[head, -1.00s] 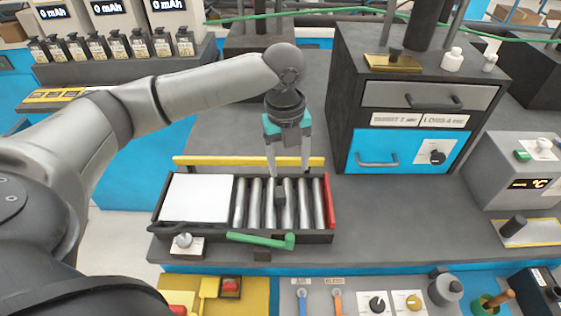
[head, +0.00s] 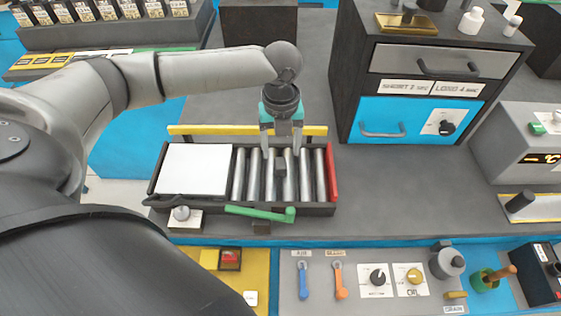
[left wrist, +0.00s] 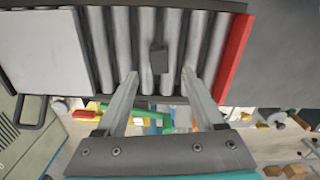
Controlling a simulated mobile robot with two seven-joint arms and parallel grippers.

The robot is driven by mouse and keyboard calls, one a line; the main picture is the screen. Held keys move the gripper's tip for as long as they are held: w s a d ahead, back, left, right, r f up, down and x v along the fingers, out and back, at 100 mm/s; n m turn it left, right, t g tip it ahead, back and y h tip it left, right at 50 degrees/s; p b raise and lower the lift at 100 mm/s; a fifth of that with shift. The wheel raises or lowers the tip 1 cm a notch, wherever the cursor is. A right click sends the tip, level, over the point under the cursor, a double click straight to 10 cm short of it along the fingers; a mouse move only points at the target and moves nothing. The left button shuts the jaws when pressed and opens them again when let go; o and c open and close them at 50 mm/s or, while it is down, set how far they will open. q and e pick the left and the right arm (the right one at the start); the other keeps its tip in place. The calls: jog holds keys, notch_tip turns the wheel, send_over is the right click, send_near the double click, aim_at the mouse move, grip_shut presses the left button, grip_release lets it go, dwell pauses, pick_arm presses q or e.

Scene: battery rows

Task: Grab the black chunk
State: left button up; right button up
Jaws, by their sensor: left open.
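The black chunk (head: 280,164) is a small dark block lying on the metal rollers of the roller tray (head: 157,183). It also shows in the left wrist view (left wrist: 159,57), upper middle, on the rollers. My left gripper (head: 281,153) points down over the rollers with its two pale fingers spread. In the left wrist view the open fingers (left wrist: 160,80) stand to either side of the chunk's line, with the chunk beyond the tips and touching neither. Nothing is between the fingers. My right gripper is not in view.
A white plate (head: 193,169) covers the tray's left part, and a red bar (head: 332,173) closes its right end. A yellow bar (head: 240,130) runs behind, a green handle (head: 262,212) in front. A black cabinet (head: 346,95) stands behind right. Grey counter right of the tray is clear.

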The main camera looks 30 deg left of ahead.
aim_at(280, 162)
pick_arm(q)
notch_tip(280, 162, down, 5)
jog(key=shift+a+b, duration=0.15)
jog(key=shift+b, duration=0.15)
jog(key=shift+w, duration=0.1)
grip_shut()
dwell(0.4)
